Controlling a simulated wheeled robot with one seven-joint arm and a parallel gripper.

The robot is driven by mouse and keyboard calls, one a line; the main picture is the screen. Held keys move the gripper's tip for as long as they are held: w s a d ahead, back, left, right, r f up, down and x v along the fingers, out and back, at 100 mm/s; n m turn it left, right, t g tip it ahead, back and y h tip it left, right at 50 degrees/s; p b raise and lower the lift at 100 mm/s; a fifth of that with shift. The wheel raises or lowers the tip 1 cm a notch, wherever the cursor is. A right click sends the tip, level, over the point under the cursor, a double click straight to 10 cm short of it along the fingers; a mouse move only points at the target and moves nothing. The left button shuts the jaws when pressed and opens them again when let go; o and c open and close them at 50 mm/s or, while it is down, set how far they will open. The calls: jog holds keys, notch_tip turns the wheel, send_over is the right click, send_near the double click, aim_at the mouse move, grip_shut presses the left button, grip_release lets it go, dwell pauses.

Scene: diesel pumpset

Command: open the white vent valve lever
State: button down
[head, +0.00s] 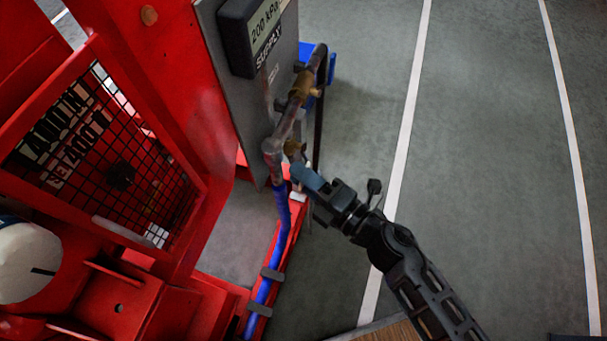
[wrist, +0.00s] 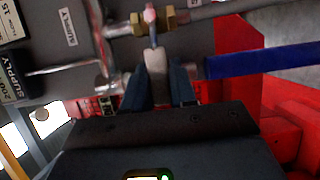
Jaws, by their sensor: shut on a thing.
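The white vent valve lever (wrist: 155,63) shows in the wrist view, between the two blue fingers of my gripper (wrist: 158,78). It hangs from a brass valve (wrist: 150,22) on the pipework, and its lower part lies between the fingers. In the head view my gripper (head: 306,178) is at the brass fitting (head: 294,149) near the lower end of the pipe. The fingers are shut on the lever. The head view shows a small white piece (head: 298,196) below the fingers; I cannot tell if it is the lever.
A grey panel (head: 247,105) with a supply gauge box (head: 258,35) stands behind the pipes. A blue hose (head: 266,287) runs down beside the red frame. A mesh guard (head: 115,160) is at the left. The grey floor (head: 490,150) at right is clear.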

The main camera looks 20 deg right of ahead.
jog(key=shift+f, duration=0.15)
jog(key=f+n+b, duration=0.1)
jog(key=b, duration=0.2)
jog(key=w+d+f+n+g+y+b, duration=0.1)
jog(key=n+y+b, duration=0.3)
jog(key=n+b, duration=0.6)
jog(key=w+d+f+n+g+y+b, duration=0.1)
jog(key=w+d+f+n+y+b, duration=0.2)
jog(key=n+b, duration=0.8)
jog(key=shift+w+f+y+b, duration=0.65)
jog(key=shift+f+y+b, duration=0.15)
jog(key=shift+b, duration=0.25)
jog(key=shift+d+n, duration=0.1)
jog(key=shift+n, duration=0.3)
jog(key=c, duration=1)
grip_release()
jog(key=shift+w, duration=0.1)
